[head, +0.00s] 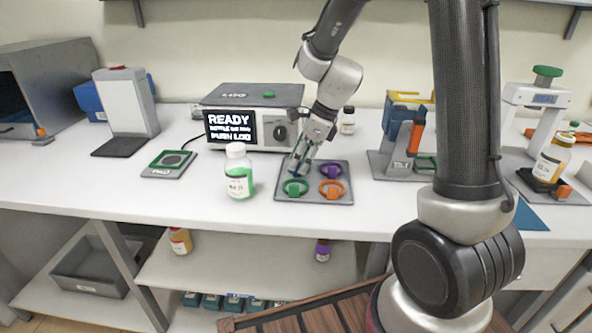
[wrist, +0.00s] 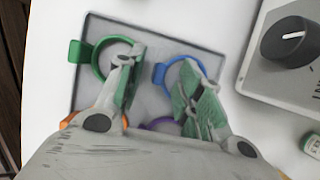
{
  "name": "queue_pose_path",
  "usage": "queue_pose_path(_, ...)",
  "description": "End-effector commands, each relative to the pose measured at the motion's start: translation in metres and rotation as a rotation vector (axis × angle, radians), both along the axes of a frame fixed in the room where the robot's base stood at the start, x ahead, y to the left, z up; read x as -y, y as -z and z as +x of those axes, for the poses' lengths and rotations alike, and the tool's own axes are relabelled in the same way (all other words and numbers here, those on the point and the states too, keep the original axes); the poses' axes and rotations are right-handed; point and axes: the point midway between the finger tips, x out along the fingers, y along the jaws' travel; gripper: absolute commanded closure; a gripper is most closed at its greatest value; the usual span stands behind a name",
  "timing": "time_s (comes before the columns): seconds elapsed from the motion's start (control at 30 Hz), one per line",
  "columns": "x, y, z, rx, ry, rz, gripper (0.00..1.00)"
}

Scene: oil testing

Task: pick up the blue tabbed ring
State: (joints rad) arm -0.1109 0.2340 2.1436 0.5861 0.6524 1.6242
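The blue tabbed ring (wrist: 160,74) lies on a grey tray (wrist: 150,32) in the wrist view, its tab to the left. My gripper (wrist: 163,60) is open and empty above the tray. Its right finger covers part of the blue ring, and the tab shows between the two fingers. The left finger overlaps the right side of the green ring (wrist: 92,72). In the head view my gripper (head: 299,165) hangs over the tray's back left corner and mostly hides the blue ring. I cannot tell the exact height of the fingertips.
The orange ring (head: 332,189) and purple ring (head: 331,170) share the tray (head: 316,201). A bottle of green liquid (head: 239,174) stands left of it. The display machine (head: 252,112) stands behind. Bare white table lies in front.

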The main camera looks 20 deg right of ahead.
Motion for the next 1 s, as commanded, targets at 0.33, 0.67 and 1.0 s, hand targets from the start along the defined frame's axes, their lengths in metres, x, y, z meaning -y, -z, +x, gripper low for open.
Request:
queue_pose_path(0.33, -0.004, 0.012, 0.002, 0.001, 0.000, 0.000, 0.63)
queue_pose_path(0.67, -0.004, 0.012, 0.002, 0.001, -0.001, -0.001, 0.99)
queue_pose_path(1.0, -0.005, -0.001, 0.002, 0.005, -0.003, 0.000, 0.99)
